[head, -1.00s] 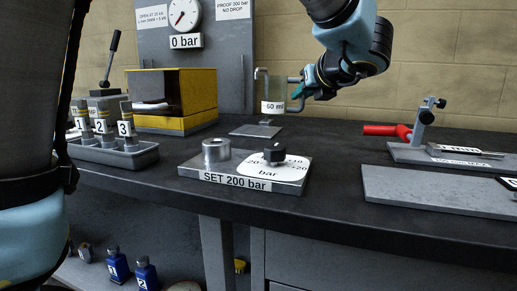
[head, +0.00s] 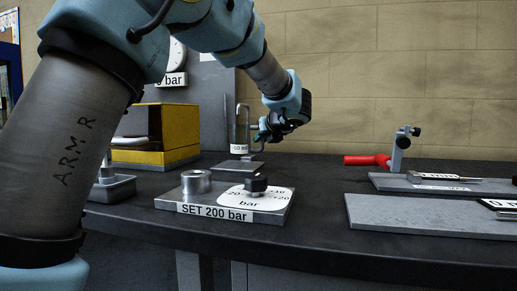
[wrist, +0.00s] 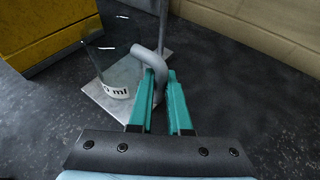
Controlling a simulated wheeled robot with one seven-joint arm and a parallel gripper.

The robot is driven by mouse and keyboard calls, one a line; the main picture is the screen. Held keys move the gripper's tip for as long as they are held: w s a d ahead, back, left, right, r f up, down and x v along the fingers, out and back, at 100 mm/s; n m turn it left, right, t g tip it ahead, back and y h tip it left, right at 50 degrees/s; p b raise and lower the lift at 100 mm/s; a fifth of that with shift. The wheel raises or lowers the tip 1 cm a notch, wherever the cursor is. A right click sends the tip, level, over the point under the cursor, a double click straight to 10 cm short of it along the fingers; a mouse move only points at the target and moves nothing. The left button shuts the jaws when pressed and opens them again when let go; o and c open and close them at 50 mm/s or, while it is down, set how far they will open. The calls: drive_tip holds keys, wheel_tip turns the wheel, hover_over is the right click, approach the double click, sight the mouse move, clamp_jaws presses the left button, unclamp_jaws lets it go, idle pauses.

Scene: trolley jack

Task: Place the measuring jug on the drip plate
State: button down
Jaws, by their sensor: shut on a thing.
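The clear measuring jug (head: 240,133) with a white ml label is upright over the grey drip plate (head: 237,167) at the back of the bench. In the wrist view the jug (wrist: 115,65) overlaps the plate (wrist: 97,101); I cannot tell whether its base touches the plate. My gripper (head: 261,134) is to the right of the jug. In the wrist view its teal fingers (wrist: 158,82) are shut on the jug's grey curved handle (wrist: 149,62).
A thin bent pipe (head: 243,106) rises beside the jug. A yellow box (head: 171,126) stands to the left. The SET 200 bar block (head: 222,210) is in front. A red-handled tool (head: 366,160) and grey plates (head: 420,222) lie right.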

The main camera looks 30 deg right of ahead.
drive_tip(key=w+f, duration=0.3)
drive_tip(key=shift+d+b, duration=0.25)
drive_tip(key=shift+b, duration=0.15)
drive_tip(key=shift+f, duration=0.25)
drive_tip(key=shift+f, duration=0.15)
drive_tip(key=c, duration=0.9)
unclamp_jaws()
drive_tip(key=shift+o, duration=0.2)
